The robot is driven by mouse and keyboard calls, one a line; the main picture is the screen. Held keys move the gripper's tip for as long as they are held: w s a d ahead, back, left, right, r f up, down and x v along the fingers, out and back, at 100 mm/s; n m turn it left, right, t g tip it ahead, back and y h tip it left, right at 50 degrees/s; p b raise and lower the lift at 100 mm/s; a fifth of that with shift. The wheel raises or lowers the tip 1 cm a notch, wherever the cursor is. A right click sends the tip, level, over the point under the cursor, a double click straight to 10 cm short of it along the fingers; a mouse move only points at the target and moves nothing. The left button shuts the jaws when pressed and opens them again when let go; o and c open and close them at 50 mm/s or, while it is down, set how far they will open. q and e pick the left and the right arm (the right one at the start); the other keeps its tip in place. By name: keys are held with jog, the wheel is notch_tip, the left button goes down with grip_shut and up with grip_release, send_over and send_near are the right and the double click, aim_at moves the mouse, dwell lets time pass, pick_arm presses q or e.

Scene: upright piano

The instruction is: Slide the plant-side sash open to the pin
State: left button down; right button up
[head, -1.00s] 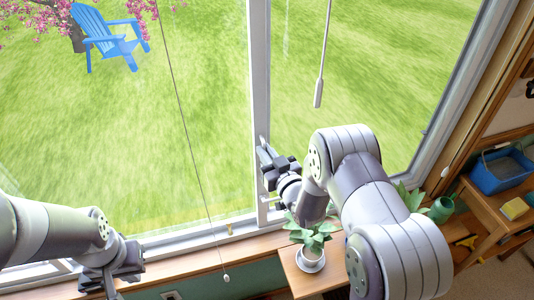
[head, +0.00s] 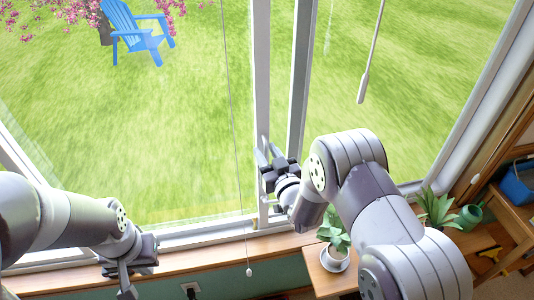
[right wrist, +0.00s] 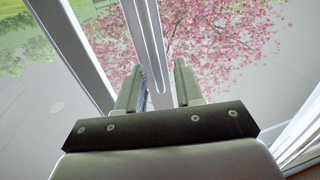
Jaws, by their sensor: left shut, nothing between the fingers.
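The plant-side sash's upright stile (head: 262,85) stands left of a second upright (head: 301,70), with a strip of lawn between them. My right gripper (head: 269,162) is at the stile, around its lower part. In the right wrist view its fingers (right wrist: 160,90) are apart with a pale bar between or just beyond them; whether they press on it is unclear. A small brass-coloured peg (head: 255,223), perhaps the pin, is on the lower track just left of the stile's foot. My left gripper (head: 128,278) is shut and empty over the sill at left.
A potted plant (head: 335,237) stands on a small table below my right arm, with another plant (head: 435,208) and a green watering can (head: 467,217) to its right. A thin cord (head: 236,130) hangs left of the stile. A wand (head: 367,65) hangs at right.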

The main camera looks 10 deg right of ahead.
jog(key=shift+d, duration=0.1)
jog(key=b+v, duration=0.2)
jog(key=v, duration=1)
jog(key=shift+s+b, duration=0.3)
jog(key=shift+s, duration=0.05)
